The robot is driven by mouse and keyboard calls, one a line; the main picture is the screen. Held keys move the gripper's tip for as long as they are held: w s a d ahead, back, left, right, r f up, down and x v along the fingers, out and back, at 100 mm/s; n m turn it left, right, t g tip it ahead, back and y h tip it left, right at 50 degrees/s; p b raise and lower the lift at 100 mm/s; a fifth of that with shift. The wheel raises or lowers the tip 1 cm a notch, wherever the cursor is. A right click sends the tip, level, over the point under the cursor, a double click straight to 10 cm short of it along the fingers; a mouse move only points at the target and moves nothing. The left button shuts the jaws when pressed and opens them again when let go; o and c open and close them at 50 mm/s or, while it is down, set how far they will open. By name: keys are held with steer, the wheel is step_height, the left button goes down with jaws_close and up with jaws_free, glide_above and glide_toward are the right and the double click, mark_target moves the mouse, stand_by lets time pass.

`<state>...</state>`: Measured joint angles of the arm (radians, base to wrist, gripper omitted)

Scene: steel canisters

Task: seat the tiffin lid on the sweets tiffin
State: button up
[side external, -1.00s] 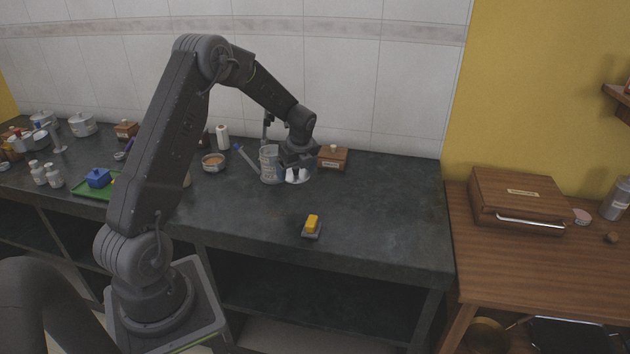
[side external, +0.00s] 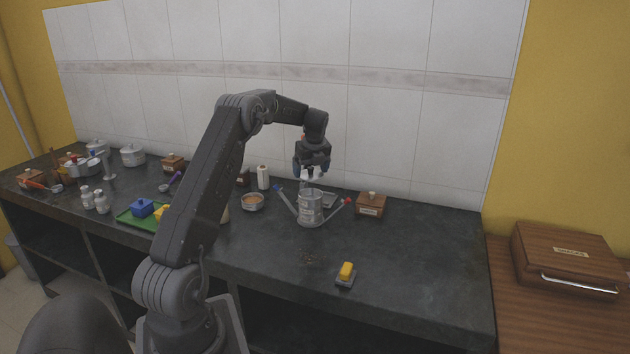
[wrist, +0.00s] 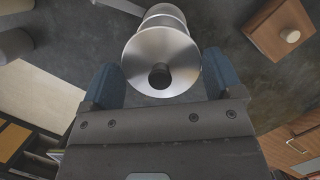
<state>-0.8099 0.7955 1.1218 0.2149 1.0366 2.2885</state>
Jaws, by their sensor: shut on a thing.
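The tiffin lid (side external: 311,173) is a shiny steel disc held by my gripper (side external: 312,166). The lid is above the sweets tiffin (side external: 310,208), a steel cylinder standing upright on the dark counter; a small gap seems to show between them. Two arms spread outward from the tiffin, one blue-tipped (side external: 278,188) and one red-tipped (side external: 347,201). In the wrist view the lid (wrist: 145,62) lies between my blue fingers, with a dark round spot at its centre. Part of a steel body (wrist: 165,13) shows beyond it. The exact finger contact is unclear.
A grey flat piece (side external: 329,199) sits behind the tiffin's right side. A wooden box (side external: 370,205) stands to the right, a bowl (side external: 252,202) to the left. A yellow block on a grey base (side external: 346,272) is in front.

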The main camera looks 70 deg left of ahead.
steer(key=shift+d+x, duration=0.2)
steer(key=shift+x, duration=0.65)
steer(key=shift+d+x, duration=0.2)
steer(key=shift+x, duration=0.65)
steer(key=shift+d+x, duration=0.2)
steer(key=shift+x, duration=0.65)
steer(key=shift+f, duration=0.85)
steer(key=o, duration=0.7)
steer(key=shift+r, duration=0.1)
steer(key=shift+r, duration=2.95)
